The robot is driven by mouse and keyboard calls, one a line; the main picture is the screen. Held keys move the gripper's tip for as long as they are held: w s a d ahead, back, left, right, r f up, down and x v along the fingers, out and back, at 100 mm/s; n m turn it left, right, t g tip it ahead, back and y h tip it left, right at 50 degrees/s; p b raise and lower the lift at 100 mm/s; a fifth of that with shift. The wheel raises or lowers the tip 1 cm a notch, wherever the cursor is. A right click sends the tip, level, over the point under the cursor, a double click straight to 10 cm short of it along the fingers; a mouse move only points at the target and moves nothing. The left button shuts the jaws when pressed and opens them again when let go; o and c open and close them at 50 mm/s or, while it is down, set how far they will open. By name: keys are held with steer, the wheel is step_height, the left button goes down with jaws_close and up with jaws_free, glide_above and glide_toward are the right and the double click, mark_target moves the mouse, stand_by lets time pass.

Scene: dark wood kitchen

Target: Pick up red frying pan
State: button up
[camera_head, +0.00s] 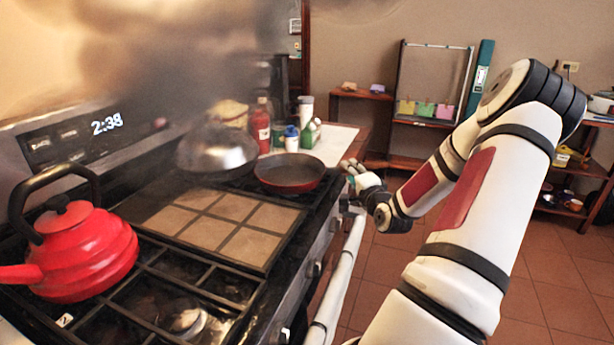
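The red frying pan (290,173) sits flat on the far right part of the stove top, with a dark inside and a reddish outer wall. I cannot make out its handle. My gripper (350,168) is just right of the pan, past the stove's front edge, with its fingers pointing left toward the pan. A small gap shows between the fingertips and the pan's rim. The fingers are small and partly overlapping, so I cannot tell how far apart they are. Nothing is visibly held.
A red kettle (82,251) stands on the near left of the stove. A shiny domed lid or pan (217,150) is left of the frying pan. A red bottle (261,126) and other containers stand behind it. The stove's front rail (341,270) runs below my arm. Tiled floor is open at right.

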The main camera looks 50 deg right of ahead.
steer(key=shift+x, duration=1.75)
steer(key=shift+d, duration=0.1)
jaws_close()
steer(key=shift+r, duration=0.15)
